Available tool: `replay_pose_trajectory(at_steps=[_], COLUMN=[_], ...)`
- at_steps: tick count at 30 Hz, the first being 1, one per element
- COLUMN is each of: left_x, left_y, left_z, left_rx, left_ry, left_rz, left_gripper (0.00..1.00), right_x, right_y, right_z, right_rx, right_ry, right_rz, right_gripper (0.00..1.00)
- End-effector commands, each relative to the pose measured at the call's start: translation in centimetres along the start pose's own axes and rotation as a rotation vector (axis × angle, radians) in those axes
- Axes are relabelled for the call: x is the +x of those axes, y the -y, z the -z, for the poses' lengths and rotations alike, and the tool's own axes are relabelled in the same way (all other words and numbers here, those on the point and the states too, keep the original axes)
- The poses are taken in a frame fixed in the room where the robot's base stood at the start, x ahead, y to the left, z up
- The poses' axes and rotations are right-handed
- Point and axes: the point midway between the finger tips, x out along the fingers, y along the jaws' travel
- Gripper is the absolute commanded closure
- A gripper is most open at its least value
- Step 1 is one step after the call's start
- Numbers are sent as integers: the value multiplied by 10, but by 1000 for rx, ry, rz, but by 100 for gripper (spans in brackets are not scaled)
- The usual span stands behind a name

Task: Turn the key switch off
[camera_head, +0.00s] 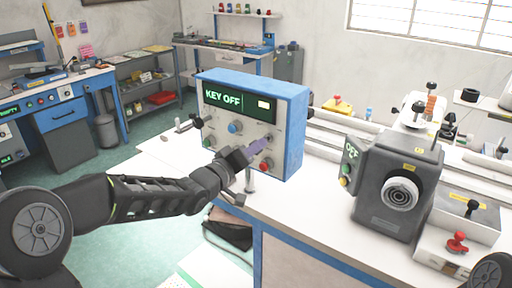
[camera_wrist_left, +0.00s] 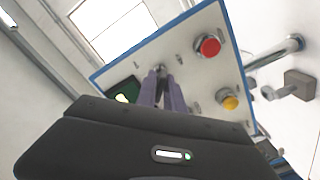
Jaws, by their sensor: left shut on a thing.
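The blue control box (camera_head: 293,112) stands on the white bench, and its display (camera_head: 238,101) reads "KEY OFF". My left gripper (camera_head: 262,146) reaches its front panel from the left. In the left wrist view, the gripper's purple fingers (camera_wrist_left: 162,92) are closed together at the panel (camera_wrist_left: 185,55), shut on the key switch (camera_wrist_left: 160,70). The key switch is mostly hidden by the fingers. My right gripper is not in view; only a dark part of an arm shows at the bottom right corner.
A red button (camera_wrist_left: 209,46) and a yellow button (camera_wrist_left: 229,102) sit close to the fingers. A grey machine (camera_head: 397,190) with an "OFF" display stands right of the box. A red knob (camera_head: 458,242) is at the bench's front right.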

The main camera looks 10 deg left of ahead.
Motion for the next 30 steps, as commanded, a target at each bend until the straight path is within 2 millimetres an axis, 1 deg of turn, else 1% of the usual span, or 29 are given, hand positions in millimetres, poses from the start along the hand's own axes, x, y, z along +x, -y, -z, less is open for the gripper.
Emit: replay_pose_trajectory(at_steps=[2,3,9,16,20,23,30], left_x=[0,0,0,0,-6,-18,-58], left_y=[1,1,1,0,1,1,2], left_z=[-1,-1,-1,0,0,0,0], left_rx=[-1,-1,0,1,2,2,3], left_ry=[2,2,1,0,-1,-2,-2], left_rz=[3,3,2,1,1,1,2], left_gripper=[100,86,71,71,71,71,71], right_x=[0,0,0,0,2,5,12], right_y=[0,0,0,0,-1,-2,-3], right_z=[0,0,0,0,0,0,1], right_rx=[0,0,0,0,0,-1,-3], right_ry=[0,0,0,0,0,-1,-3], right_rz=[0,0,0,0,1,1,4], right_gripper=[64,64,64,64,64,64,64])
